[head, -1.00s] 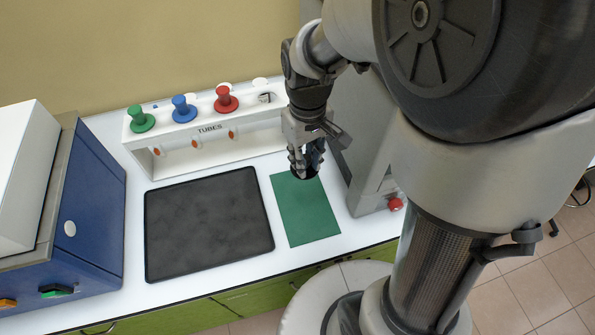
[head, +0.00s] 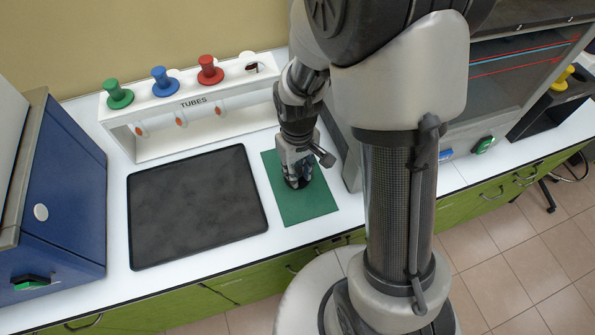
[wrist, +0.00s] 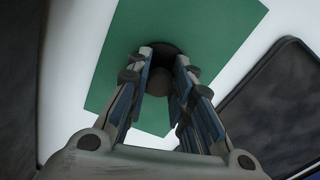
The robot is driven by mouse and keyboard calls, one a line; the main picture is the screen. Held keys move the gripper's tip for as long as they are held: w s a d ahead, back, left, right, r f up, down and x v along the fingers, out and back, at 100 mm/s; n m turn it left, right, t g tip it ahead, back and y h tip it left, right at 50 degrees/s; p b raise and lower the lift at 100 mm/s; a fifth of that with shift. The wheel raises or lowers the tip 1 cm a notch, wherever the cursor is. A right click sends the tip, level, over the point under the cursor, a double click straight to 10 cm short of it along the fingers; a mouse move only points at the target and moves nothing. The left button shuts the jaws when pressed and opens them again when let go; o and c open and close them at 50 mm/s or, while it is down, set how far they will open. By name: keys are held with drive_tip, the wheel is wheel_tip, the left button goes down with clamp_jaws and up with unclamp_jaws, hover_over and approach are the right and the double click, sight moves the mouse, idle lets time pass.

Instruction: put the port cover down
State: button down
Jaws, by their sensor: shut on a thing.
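The port cover is a dark, round piece with a knob-like middle (wrist: 158,82), between my fingertips in the wrist view. In the head view only its dark edge (head: 298,185) shows below my fingers. My gripper (head: 298,176) points down over the upper part of the green mat (head: 312,206) and is shut on the cover. The mat also fills the middle of the wrist view (wrist: 215,30). The cover is at or just above the mat; I cannot tell whether it touches.
A black tray (head: 195,210) lies left of the mat. Behind stands a white tube rack (head: 150,150) with green, blue and red knobbed pieces. A blue machine (head: 55,190) is at the left, and a grey machine (head: 350,150) stands close right of the mat.

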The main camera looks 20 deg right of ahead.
drive_tip(key=shift+r, duration=0.1)
drive_tip(key=c, duration=1.4)
unclamp_jaws()
wheel_tip(320, 180, up, 12)
drive_tip(key=p, duration=0.4)
wheel_tip(320, 180, up, 10)
drive_tip(key=m+t, duration=0.1)
drive_tip(key=t, duration=0.1)
hover_over(298, 171)
drive_tip(key=s, duration=0.6)
drive_tip(key=s+r+t, duration=0.1)
drive_tip(key=s, duration=0.2)
drive_tip(key=s+r+m, duration=0.1)
drive_tip(key=s+r, duration=0.1)
drive_tip(key=s, duration=0.1)
drive_tip(key=s+r+m+t, duration=0.1)
drive_tip(key=s+r, duration=0.1)
drive_tip(key=s, duration=0.1)
drive_tip(key=shift+r+t, duration=0.2)
drive_tip(key=shift+t, duration=0.1)
drive_tip(key=shift+w, duration=0.1)
